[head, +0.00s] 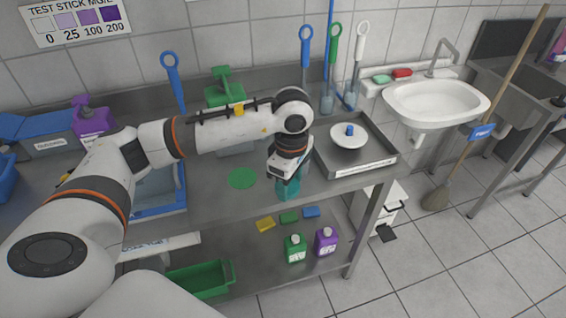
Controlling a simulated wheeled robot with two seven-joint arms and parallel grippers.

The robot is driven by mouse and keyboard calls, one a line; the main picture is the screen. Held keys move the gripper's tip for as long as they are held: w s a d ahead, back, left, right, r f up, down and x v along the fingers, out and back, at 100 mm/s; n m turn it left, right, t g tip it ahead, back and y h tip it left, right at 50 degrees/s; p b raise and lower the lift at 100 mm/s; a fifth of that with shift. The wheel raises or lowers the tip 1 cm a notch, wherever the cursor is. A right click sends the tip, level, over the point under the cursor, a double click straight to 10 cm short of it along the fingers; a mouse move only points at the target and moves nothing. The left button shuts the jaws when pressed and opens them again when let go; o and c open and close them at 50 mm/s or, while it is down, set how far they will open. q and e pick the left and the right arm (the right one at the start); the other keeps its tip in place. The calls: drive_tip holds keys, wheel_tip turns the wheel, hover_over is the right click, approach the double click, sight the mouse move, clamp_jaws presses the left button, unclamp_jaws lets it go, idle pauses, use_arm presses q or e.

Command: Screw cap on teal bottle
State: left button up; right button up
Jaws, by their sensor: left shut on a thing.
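The teal bottle (289,188) is in the head view, near the front edge of the steel table (225,205), upright or nearly so. My left arm reaches across from the left, and its gripper (287,177) points down at the bottle's upper end. The gripper is shut and touches the bottle there. Its fingers and body hide the bottle's neck, and I cannot make out a separate cap on it. I cannot tell whether the bottle's base rests on the table. My right gripper is not in view.
A steel tray (381,160) with a white dish (346,141) and small blue piece (349,130) stands right of the gripper. A green disc (242,178) lies left of it. Green (295,249) and purple (326,242) bottles stand on the lower shelf. A sink (437,98) is farther right.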

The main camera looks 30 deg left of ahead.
sight(292, 196)
use_arm(q)
drive_tip(key=s+m, duration=0.1)
drive_tip(key=m, duration=0.1)
drive_tip(key=s+d+m, duration=0.1)
drive_tip(key=m, duration=0.1)
drive_tip(key=s+d+m, duration=0.1)
drive_tip(key=m, duration=0.2)
drive_tip(key=shift+s+d, duration=0.2)
drive_tip(key=shift+d, duration=0.05)
drive_tip(key=s+d+m, duration=0.2)
drive_tip(key=s+m, duration=0.3)
drive_tip(key=m, duration=0.6)
drive_tip(key=shift+s+d, duration=0.25)
drive_tip(key=shift+d, duration=0.15)
drive_tip(key=shift+r, duration=0.1)
